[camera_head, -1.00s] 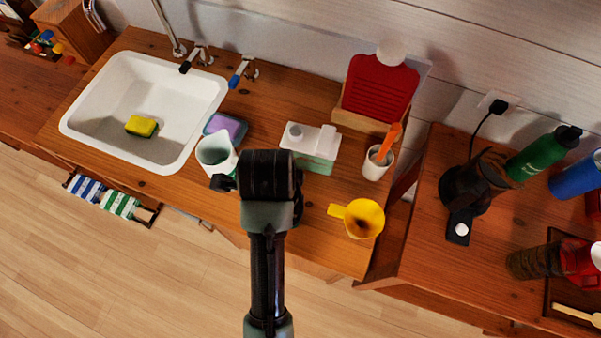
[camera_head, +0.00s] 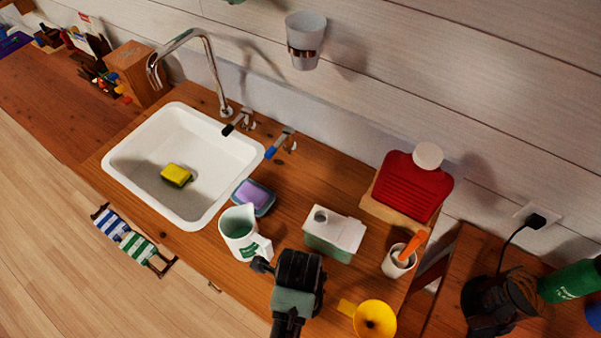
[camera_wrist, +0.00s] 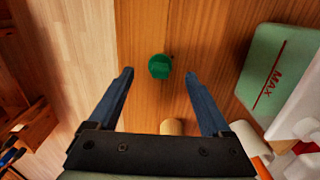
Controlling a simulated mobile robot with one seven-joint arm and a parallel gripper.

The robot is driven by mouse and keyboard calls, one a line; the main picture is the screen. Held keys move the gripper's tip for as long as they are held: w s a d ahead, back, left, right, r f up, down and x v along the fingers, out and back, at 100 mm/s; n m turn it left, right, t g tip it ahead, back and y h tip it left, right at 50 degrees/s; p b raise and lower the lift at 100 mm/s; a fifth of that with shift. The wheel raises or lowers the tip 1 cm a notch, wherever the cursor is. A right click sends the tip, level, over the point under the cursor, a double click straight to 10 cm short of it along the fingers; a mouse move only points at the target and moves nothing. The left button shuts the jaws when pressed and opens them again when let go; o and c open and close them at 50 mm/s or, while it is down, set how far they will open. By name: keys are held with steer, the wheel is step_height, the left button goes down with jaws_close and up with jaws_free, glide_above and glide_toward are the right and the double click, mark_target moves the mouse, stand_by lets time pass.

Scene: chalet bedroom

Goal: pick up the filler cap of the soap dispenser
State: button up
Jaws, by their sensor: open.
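The soap dispenser (camera_head: 333,234) stands on the wooden counter with a pale green body and a white top. In the wrist view its green side (camera_wrist: 272,70) carries a red MAX mark at the right. A small dark green knobbed piece, seemingly the filler cap (camera_wrist: 159,66), lies on the bare wood left of the dispenser. My gripper (camera_wrist: 159,73) is open above it, with the cap showing between the two fingertips and nothing held. In the head view my wrist (camera_head: 298,275) is in front of the dispenser, and it hides the fingers and the cap.
A white-and-green mug (camera_head: 240,232) stands left of my wrist, and a yellow funnel (camera_head: 374,320) lies to its right. The sink (camera_head: 150,150) is at left.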

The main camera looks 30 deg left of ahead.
steer(key=shift+d+f, duration=0.15)
steer(key=shift+f, duration=1.65)
jaws_close()
